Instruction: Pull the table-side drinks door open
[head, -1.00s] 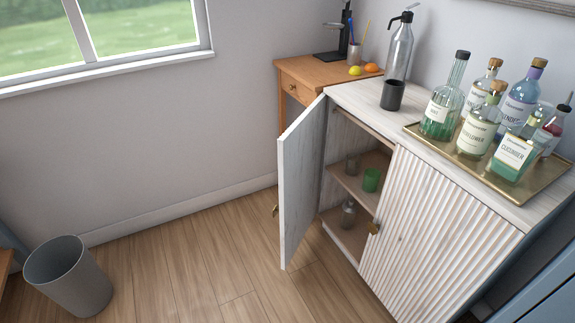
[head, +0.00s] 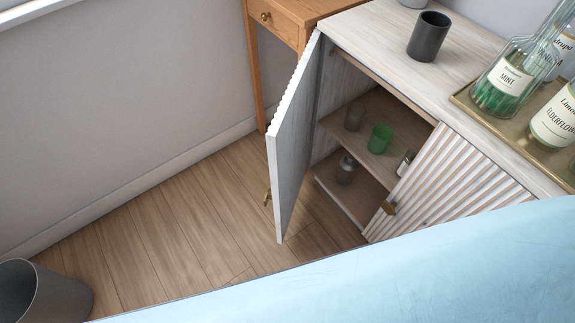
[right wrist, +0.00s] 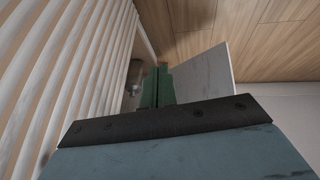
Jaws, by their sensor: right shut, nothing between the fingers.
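The table-side drinks door (head: 292,150) is the left door of the whitewashed cabinet (head: 375,30). It stands well open, swung out from the front, with its brass knob (head: 267,197) on the outer face. Its pale panel also shows in the right wrist view (right wrist: 207,76). My right gripper (right wrist: 158,72) has green fingers, shut and empty. In that view they overlap the door panel's left edge; I cannot tell whether they touch it. The right gripper is hidden in the head view. My left gripper is in neither current view.
The fluted right door (head: 440,185) is closed, with a brass knob (head: 389,207). Shelves inside hold a green cup (head: 380,139) and glassware. A dark cup (head: 428,36) and a bottle tray (head: 462,97) stand on top. A grey bin (head: 40,295) stands lower left. Floor left of the door is clear.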

